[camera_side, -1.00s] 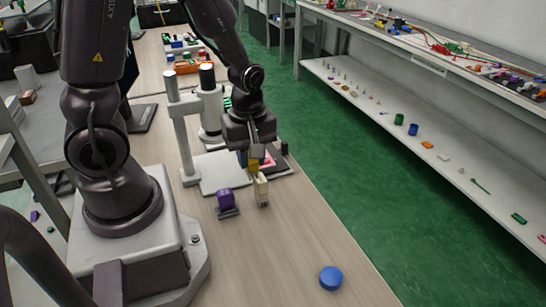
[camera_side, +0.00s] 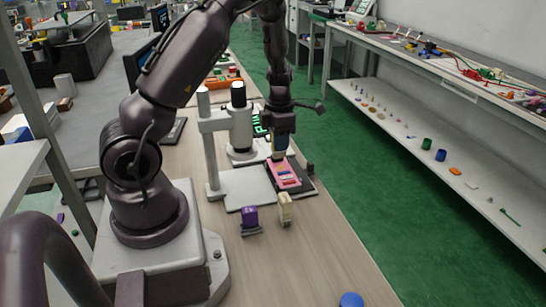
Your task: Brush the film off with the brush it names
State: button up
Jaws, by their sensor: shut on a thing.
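My gripper (camera_side: 282,112) is shut on a dark blue brush (camera_side: 284,146) with a pale yellowish lower end. It holds the brush upright over the far end of a pink item (camera_side: 285,175), which lies on a dark pad. The brush's lower end appears at or just above the item; contact is too small to tell. A purple brush-like block (camera_side: 250,215) and a cream one (camera_side: 286,208) stand on the bench, nearer the camera. Any film on the pink item cannot be made out.
A grey stand with a white column (camera_side: 207,150) and a light base plate (camera_side: 250,188) is left of the pink item. A small dark post (camera_side: 310,169) stands to its right. A blue disc (camera_side: 350,300) lies near the front. The bench between is clear.

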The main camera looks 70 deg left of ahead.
jog(key=w+a+r+n, duration=0.2)
jog(key=w+a+n, duration=0.15)
jog(key=n, duration=0.35)
jog(key=shift+w+d+f+n, duration=0.15)
jog(key=shift+f+n, duration=0.2)
jog(key=shift+f, duration=0.9)
jog(key=shift+w+d+f+n, duration=0.2)
jog(key=shift+f+n, duration=0.2)
jog(key=shift+f, duration=0.8)
jog(key=shift+w+d+f+n, duration=0.15)
jog(key=shift+f+n, duration=0.2)
jog(key=shift+f, duration=0.9)
jog(key=shift+s+f, duration=0.15)
jog(key=shift+s, duration=2.85)
jog(key=shift+w, duration=3.05)
notch_tip(320, 180, up, 8)
